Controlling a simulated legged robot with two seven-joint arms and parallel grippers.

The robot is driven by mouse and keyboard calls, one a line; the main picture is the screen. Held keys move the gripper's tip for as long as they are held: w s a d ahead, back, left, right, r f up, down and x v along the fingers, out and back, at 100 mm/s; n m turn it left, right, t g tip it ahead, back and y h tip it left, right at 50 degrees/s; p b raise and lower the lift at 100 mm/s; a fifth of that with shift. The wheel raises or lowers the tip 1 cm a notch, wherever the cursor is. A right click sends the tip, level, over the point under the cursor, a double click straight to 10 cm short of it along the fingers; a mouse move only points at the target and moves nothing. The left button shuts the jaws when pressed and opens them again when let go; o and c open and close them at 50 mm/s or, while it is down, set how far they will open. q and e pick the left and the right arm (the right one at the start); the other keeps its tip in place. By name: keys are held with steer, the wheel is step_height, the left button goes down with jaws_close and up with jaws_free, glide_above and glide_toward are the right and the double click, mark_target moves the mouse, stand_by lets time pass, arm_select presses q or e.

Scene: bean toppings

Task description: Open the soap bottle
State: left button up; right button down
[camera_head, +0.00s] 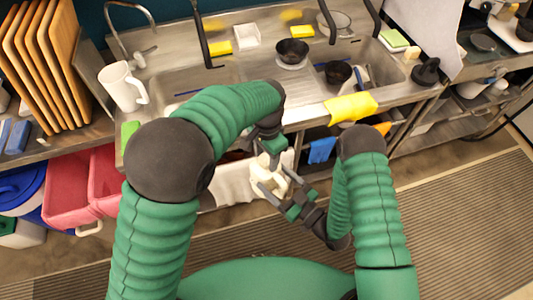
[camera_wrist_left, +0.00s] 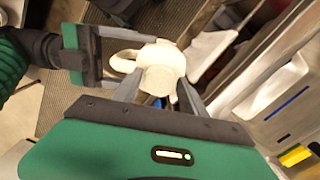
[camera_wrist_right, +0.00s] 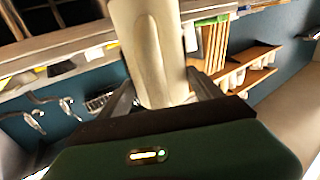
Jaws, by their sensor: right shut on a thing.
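The soap bottle is a cream-white jug with a looped handle (camera_head: 266,180), held in the air in front of the sink counter. My right gripper (camera_head: 278,190) is shut on its body. In the right wrist view the pale bottle body (camera_wrist_right: 148,45) lies between the fingers. My left gripper (camera_head: 268,148) is at the bottle's top end. In the left wrist view its fingers stand apart on either side of the round cap end of the bottle (camera_wrist_left: 160,80), with the handle to the left. Whether they touch it is unclear. The left hand partly hides the bottle in the head view.
The steel sink counter (camera_head: 185,85) is behind, with a white pitcher (camera_head: 122,88), black bowls (camera_head: 292,51), sponges and a yellow cloth (camera_head: 351,107) over its edge. Red bins (camera_head: 68,190) stand at left. The floor at right is clear.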

arm_select(q)
jaws_close()
steer(key=shift+o, duration=1.5)
jaws_free()
steer(key=shift+r, duration=0.1)
